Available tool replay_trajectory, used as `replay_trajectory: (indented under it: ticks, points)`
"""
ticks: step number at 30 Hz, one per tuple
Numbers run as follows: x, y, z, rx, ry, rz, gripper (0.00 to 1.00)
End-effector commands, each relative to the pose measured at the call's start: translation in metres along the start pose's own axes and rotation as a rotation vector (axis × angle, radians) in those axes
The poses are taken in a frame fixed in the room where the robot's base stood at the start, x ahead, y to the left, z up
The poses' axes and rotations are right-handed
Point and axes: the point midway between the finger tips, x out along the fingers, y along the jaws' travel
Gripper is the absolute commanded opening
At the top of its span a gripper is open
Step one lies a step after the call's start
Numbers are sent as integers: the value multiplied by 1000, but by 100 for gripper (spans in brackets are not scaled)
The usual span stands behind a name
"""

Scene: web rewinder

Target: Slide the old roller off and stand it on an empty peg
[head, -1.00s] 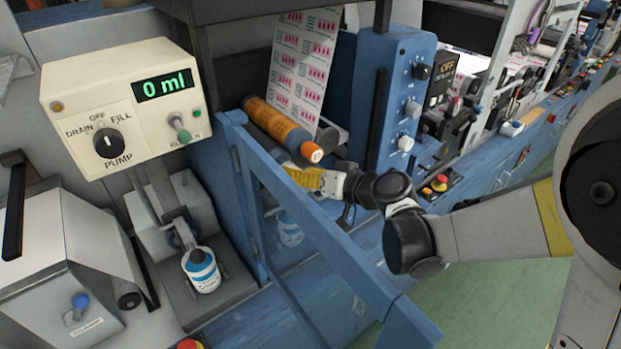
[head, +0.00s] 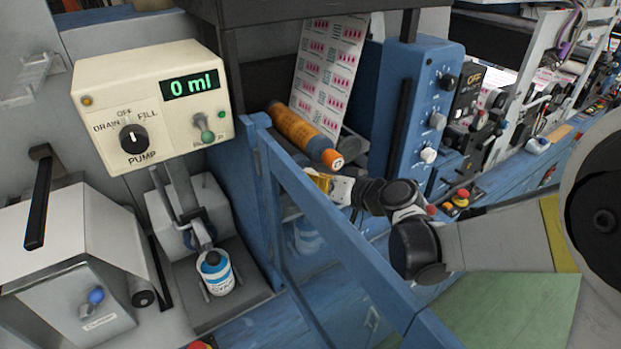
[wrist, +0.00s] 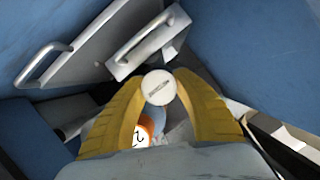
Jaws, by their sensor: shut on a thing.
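The yellow fingers of my gripper (head: 320,183) show in the head view just below the near end of an orange roller (head: 303,134), partly behind a blue frame. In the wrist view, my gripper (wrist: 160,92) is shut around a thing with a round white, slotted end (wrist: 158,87). It looks like the end of the old roller; its body is hidden behind that end. The orange roller's marked white end (wrist: 141,134) shows below, between the fingers. I cannot make out an empty peg in either view.
A blue open frame (head: 335,235) stands close in front of the gripper. A printed web (head: 328,70) hangs behind the orange roller. A blue control box (head: 415,105) stands to the right, a cream pump box (head: 150,105) to the left. Grey panels with handles (wrist: 148,42) show in the wrist view.

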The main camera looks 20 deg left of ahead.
Motion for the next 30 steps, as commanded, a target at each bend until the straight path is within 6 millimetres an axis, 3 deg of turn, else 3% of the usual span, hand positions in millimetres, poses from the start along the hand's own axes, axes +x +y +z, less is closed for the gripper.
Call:
replay_trajectory:
  ticks: [8, 30]
  points:
    - [-8, 0, 3, 0, -1, 0, 0]
    - [-60, 0, 24, 0, -1, 1, 0]
